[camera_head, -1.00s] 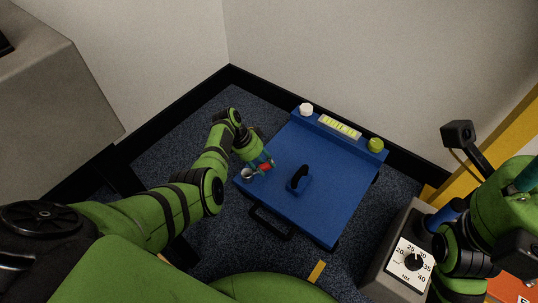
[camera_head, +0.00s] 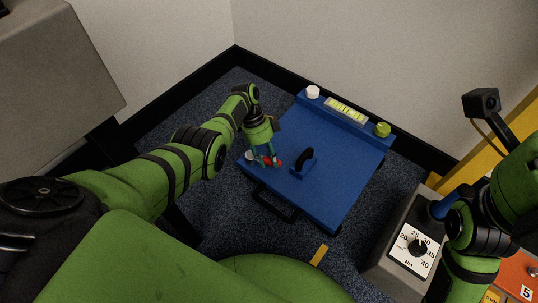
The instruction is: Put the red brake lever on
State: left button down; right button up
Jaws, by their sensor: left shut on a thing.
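The red brake lever (camera_head: 275,162) is a small red piece at the near left corner of the blue panel (camera_head: 338,170). My left gripper (camera_head: 265,162) points down over that corner and is shut on the lever; its fingers hide part of it. A round silver-white knob (camera_head: 249,155) sits just left of the fingers. I cannot tell whether the lever touches the panel. My right arm shows at the right edge, but its fingers are not in view.
A black lever on a blue block (camera_head: 304,162) stands right of my left gripper. A white knob (camera_head: 312,92), a yellow-green label strip (camera_head: 346,110) and a green knob (camera_head: 382,130) line the far edge. A grey dial box (camera_head: 414,247) stands at lower right.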

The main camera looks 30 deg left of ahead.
pick_arm(q)
jog(key=shift+s+f, duration=0.15)
jog(key=shift+s, duration=0.2)
jog(key=c, duration=0.8)
grip_release()
jog(key=shift+w, duration=0.1)
jog(key=shift+w+a+r, duration=0.1)
jog(key=shift+w+r, duration=0.05)
jog(key=shift+r, duration=0.15)
jog(key=v, duration=1.1)
jog(key=shift+r, duration=0.25)
jog(key=shift+f, duration=0.1)
